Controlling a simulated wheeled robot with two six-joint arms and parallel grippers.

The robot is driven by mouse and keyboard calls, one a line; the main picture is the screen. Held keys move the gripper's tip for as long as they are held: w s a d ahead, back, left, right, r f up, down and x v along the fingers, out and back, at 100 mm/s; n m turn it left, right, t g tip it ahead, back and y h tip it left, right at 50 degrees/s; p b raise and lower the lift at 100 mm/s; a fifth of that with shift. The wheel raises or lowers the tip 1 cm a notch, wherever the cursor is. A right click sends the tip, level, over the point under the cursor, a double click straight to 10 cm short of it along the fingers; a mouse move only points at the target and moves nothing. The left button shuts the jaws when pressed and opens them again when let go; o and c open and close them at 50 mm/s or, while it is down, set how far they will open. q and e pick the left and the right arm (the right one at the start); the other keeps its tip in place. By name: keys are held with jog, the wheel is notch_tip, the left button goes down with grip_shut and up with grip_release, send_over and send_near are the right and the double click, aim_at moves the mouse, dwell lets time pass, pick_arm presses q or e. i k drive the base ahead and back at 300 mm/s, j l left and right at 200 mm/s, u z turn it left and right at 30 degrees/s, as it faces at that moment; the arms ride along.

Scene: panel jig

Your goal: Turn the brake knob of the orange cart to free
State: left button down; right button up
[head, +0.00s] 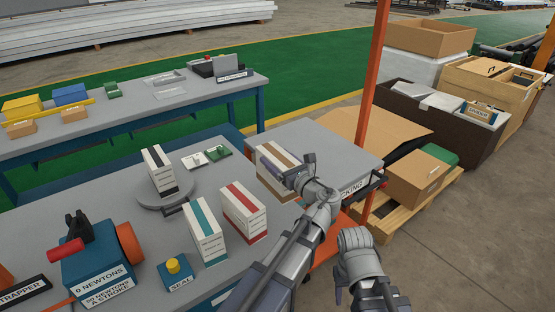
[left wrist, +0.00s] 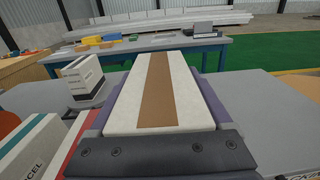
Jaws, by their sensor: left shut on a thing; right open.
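My left gripper (head: 283,172) is shut on a white box with a brown stripe (left wrist: 154,90); its purple fingers lie along both sides in the left wrist view. In the head view the box is at the left edge of a grey top with a label ending in "CKING" (head: 352,188). I cannot tell whether it touches that top. The top appears to belong to the orange cart (head: 372,90), with an orange post and a black handle (head: 377,181). No brake knob is discernible. My right gripper (head: 340,290) is open, low beside the cart, partly hidden.
The grey bench holds a red-striped box (head: 243,212), a green-striped box (head: 205,232), a black-striped box on a turntable (head: 160,170), a blue press (head: 98,262) and a yellow button (head: 173,265). A pallet with cartons (head: 418,180) stands right. Floor at lower right is clear.

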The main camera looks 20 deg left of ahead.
aim_at(324, 158)
jog(key=i+l+u, duration=0.1)
jog(key=i+l, duration=0.15)
jog(key=i+l+u, duration=0.1)
jog(key=l, duration=0.25)
jog(key=i+l+u, duration=0.1)
jog(key=i+l, duration=0.2)
jog(key=i+l+u, duration=0.1)
jog(key=i+l, duration=0.15)
jog(key=i+l+u, duration=0.1)
jog(key=l, duration=0.35)
jog(key=i+l+u, duration=0.1)
jog(key=i+l, duration=0.15)
jog(key=l, duration=0.15)
